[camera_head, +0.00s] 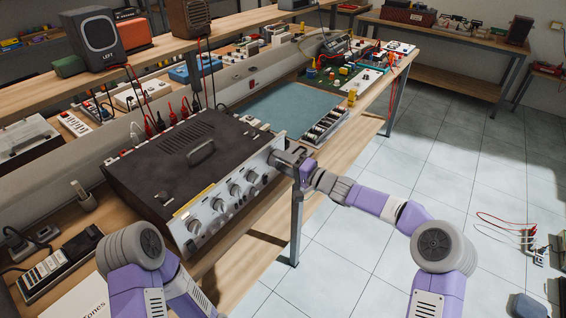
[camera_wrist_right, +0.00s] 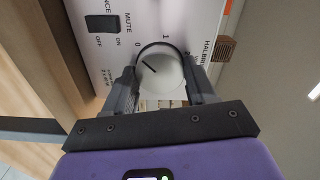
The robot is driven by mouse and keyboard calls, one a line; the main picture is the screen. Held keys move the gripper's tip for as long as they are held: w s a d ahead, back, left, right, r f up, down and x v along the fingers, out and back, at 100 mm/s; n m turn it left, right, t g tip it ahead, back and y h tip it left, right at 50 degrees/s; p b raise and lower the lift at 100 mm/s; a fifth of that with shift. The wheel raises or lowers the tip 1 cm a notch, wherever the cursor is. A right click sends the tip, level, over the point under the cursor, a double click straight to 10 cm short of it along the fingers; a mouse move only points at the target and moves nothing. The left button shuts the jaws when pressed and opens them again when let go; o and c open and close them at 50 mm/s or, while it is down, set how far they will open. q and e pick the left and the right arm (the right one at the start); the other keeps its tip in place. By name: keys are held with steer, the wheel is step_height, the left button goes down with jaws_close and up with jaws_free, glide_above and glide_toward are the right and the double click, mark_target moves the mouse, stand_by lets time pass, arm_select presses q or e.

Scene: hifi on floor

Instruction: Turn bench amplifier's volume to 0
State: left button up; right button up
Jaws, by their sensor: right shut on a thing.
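The bench amplifier (camera_head: 165,172), a dark box with a silver front panel and a row of knobs, sits on the wooden bench. My right gripper (camera_head: 281,158) is at the far right end of its front panel. In the right wrist view, my right gripper (camera_wrist_right: 163,88) is shut around a round silver knob (camera_wrist_right: 160,73), one finger on each side. The knob's dark pointer line points up and left, close to the printed 0; a 1 is printed above the knob. My left arm shows at the lower left, but its gripper is out of view.
A black mute switch (camera_wrist_right: 102,24) is beside the held knob. Red and black cables are plugged in behind the amplifier. A blue-green mat (camera_head: 288,108) lies beyond it on the bench. The tiled floor (camera_head: 345,262) at the right is mostly clear.

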steer(key=o, duration=1.1)
steer(key=shift+c, duration=0.2)
steer(key=shift+d, duration=0.1)
steer(key=p+v, duration=0.1)
steer(key=v, duration=0.6)
steer(key=shift+d, duration=0.15)
steer(key=shift+s, duration=0.2)
